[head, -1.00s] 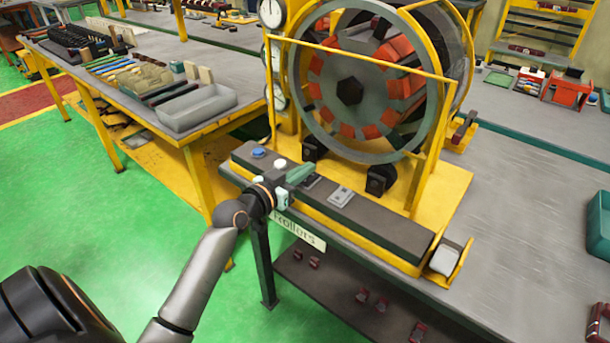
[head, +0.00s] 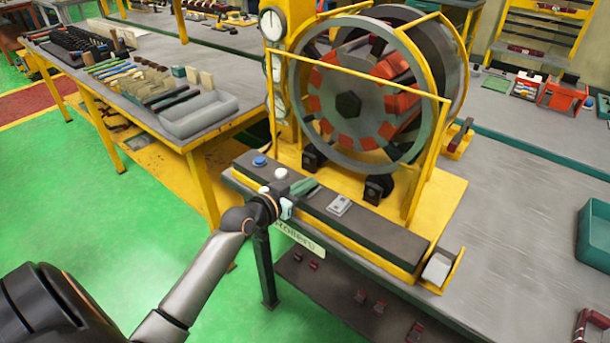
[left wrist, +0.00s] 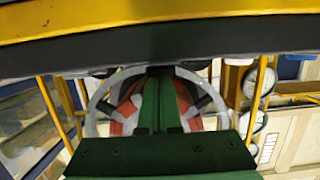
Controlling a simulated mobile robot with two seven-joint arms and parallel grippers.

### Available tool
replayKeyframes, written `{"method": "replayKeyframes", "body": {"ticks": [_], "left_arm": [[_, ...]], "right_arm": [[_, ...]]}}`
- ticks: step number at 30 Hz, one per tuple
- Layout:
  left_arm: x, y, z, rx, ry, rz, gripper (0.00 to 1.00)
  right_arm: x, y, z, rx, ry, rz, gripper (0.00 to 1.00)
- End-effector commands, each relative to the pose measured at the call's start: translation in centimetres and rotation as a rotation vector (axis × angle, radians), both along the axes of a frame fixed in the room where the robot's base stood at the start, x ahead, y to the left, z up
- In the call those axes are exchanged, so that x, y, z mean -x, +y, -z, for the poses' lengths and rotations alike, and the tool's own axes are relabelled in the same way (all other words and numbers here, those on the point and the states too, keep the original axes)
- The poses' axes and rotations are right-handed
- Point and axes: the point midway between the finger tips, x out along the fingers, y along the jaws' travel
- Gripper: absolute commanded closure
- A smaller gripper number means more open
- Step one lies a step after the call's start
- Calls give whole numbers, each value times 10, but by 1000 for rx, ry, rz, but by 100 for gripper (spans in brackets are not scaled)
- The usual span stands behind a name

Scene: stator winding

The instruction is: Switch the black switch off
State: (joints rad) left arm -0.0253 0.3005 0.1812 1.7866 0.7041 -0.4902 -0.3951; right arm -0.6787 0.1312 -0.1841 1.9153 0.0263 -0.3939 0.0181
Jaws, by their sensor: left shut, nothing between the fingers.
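The black control panel (head: 385,230) runs along the front of the yellow winding machine. My left gripper (head: 311,185) is over it, just right of the white button (head: 281,173), with its green fingers shut and empty. The black switch does not show; the gripper appears to cover its spot. I cannot tell whether the fingertips touch it. In the left wrist view, the shut green fingers (left wrist: 158,80) point at the dark panel edge (left wrist: 200,44). My right gripper is not in view.
A blue button (head: 259,161) is at the panel's left end. A grey plate with a switch (head: 339,205) is right of my gripper. The large rotor ring (head: 400,150) stands behind the panel. The bench on the right is mostly clear.

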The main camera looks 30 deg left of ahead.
Motion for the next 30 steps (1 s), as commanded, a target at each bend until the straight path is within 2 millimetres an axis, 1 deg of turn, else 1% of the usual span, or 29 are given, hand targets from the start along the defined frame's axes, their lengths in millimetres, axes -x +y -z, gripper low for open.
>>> {"method": "replayKeyframes", "body": {"ticks": [4, 8, 11, 19, 20, 24, 30], "left_arm": [[0, 0, 2, 2, -3, -1, 100], [0, 0, -2, 2, -4, -1, 100], [-3, -1, -10, 1, -4, -1, 100], [-14, -3, -49, 0, -2, -2, 100], [-4, -2, -42, 0, 0, -2, 100], [22, 0, -51, 0, -1, -2, 100], [56, 2, -64, 0, 0, -1, 100]], "right_arm": [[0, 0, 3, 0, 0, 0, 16], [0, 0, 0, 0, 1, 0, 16], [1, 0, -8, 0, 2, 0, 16], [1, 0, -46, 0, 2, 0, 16], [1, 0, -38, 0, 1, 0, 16], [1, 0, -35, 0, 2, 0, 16], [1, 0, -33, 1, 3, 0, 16]]}}
